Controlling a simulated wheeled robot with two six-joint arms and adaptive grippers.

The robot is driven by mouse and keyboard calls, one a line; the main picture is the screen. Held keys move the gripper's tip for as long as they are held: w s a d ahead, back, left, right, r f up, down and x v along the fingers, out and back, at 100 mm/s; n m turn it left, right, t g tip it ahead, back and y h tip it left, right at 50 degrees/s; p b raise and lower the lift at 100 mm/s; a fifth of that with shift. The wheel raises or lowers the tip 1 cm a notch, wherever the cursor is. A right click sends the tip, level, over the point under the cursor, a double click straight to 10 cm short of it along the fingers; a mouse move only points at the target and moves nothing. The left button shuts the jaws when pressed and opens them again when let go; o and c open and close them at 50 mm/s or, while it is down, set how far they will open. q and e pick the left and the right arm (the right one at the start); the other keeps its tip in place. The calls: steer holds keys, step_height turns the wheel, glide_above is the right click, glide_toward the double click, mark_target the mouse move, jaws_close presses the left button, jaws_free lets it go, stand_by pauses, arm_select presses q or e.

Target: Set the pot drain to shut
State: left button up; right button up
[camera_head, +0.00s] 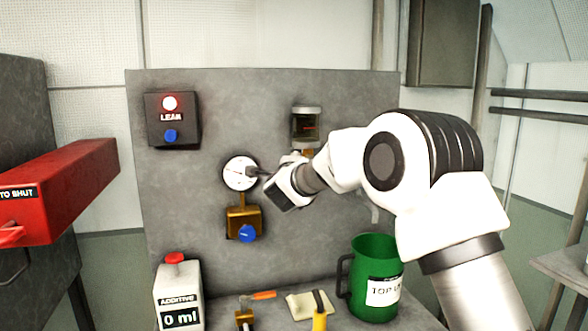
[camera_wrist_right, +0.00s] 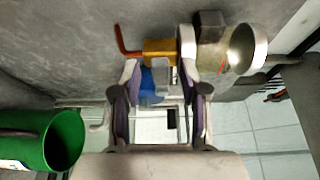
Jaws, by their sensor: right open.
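The sight pot (camera_head: 305,126) has a metal cap and dark glass and hangs on the grey panel in the head view. What I take to be the same pot (camera_wrist_right: 228,50) shows in the wrist view beside a brass valve body (camera_wrist_right: 160,47) with a bent orange-red pipe or lever (camera_wrist_right: 126,42). A blue knob (camera_wrist_right: 150,85) sits on that body, partly hidden. My right gripper (camera_head: 274,182) is open, below and left of the pot in the head view. In the wrist view, the knob shows between its fingers (camera_wrist_right: 163,98); contact cannot be told. My left gripper is not visible.
A gauge (camera_head: 240,173) and a brass valve (camera_head: 243,222) with a blue knob are just left. A lit red LEAK lamp (camera_head: 170,103) is upper left. A green jug (camera_head: 375,280), an additive bottle (camera_head: 178,290) and small fittings stand below. A red box (camera_head: 60,190) juts out at left.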

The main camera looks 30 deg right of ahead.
steer(key=v, duration=1)
steer(key=shift+a, duration=0.15)
